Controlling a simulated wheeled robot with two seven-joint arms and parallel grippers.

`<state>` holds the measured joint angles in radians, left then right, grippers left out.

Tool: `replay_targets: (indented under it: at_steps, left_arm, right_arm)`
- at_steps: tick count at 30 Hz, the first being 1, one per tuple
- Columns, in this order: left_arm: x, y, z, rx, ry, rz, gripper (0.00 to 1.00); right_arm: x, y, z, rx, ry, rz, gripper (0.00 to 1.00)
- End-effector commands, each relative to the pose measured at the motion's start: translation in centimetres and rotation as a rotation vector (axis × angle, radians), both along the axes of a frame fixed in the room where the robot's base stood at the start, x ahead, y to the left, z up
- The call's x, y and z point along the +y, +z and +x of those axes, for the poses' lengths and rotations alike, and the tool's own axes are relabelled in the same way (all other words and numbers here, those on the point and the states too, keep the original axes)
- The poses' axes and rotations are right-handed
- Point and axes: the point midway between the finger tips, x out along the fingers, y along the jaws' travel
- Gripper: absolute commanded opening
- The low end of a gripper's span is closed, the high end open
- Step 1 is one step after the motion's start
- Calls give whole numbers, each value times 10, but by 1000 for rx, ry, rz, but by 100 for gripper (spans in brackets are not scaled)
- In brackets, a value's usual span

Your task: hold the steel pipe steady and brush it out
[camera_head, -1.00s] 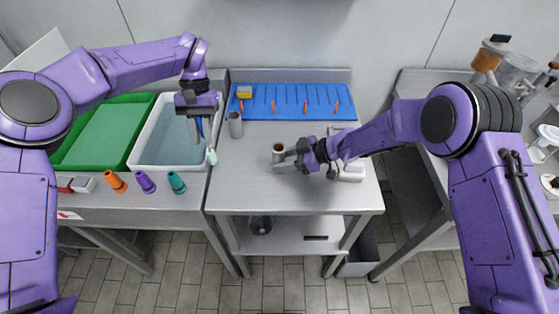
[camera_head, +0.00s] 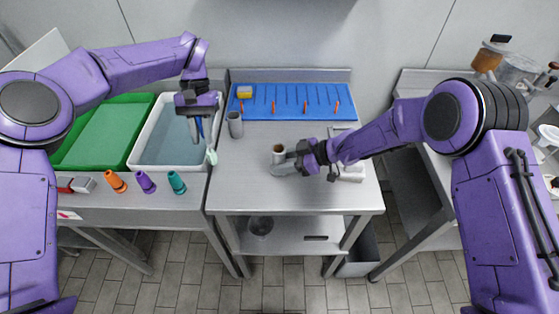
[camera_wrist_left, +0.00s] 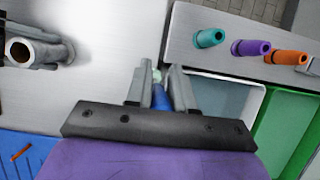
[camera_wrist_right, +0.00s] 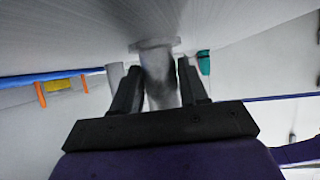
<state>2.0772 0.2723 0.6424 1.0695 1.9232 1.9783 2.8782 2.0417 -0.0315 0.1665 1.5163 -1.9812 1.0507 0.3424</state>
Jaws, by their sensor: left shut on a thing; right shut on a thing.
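My left gripper (camera_head: 195,138) hangs over the right side of the white basin. It is shut on a brush with a blue handle (camera_wrist_left: 160,97) and a pale green tip (camera_head: 211,157). My right gripper (camera_head: 288,156) comes in from the right over the steel table, shut on a steel pipe (camera_head: 278,158). The pipe is upright with a brown-looking opening; it also shows between the fingers in the right wrist view (camera_wrist_right: 158,70). Whether its base touches the table I cannot tell. The brush is apart from this pipe, to its left.
The white basin (camera_head: 134,165) and green tray (camera_head: 66,162) are at left. Orange, purple and teal cones (camera_head: 177,183) line the front.

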Motion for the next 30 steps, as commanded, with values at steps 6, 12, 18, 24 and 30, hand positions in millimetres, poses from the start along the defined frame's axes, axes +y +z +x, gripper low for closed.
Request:
replay_targets:
  at_steps: [6, 12, 18, 24, 30]
  left_arm:
    - [0, 0, 0, 0, 0, 0, 0]
    - [0, 0, 0, 0, 0, 0, 0]
    - [0, 0, 0, 0, 0, 0, 0]
    - [0, 0, 0, 0, 0, 0, 0]
    - [0, 0, 0, 0, 0, 0, 0]
  right_arm:
    - [0, 0, 0, 1, 0, 0, 0]
    - [1, 0, -1, 1, -49, 2, 0]
    - [1, 0, -1, 2, -242, 1, 0]
    - [0, 0, 0, 0, -284, 0, 0]
    - [0, 0, 0, 0, -282, 0, 0]
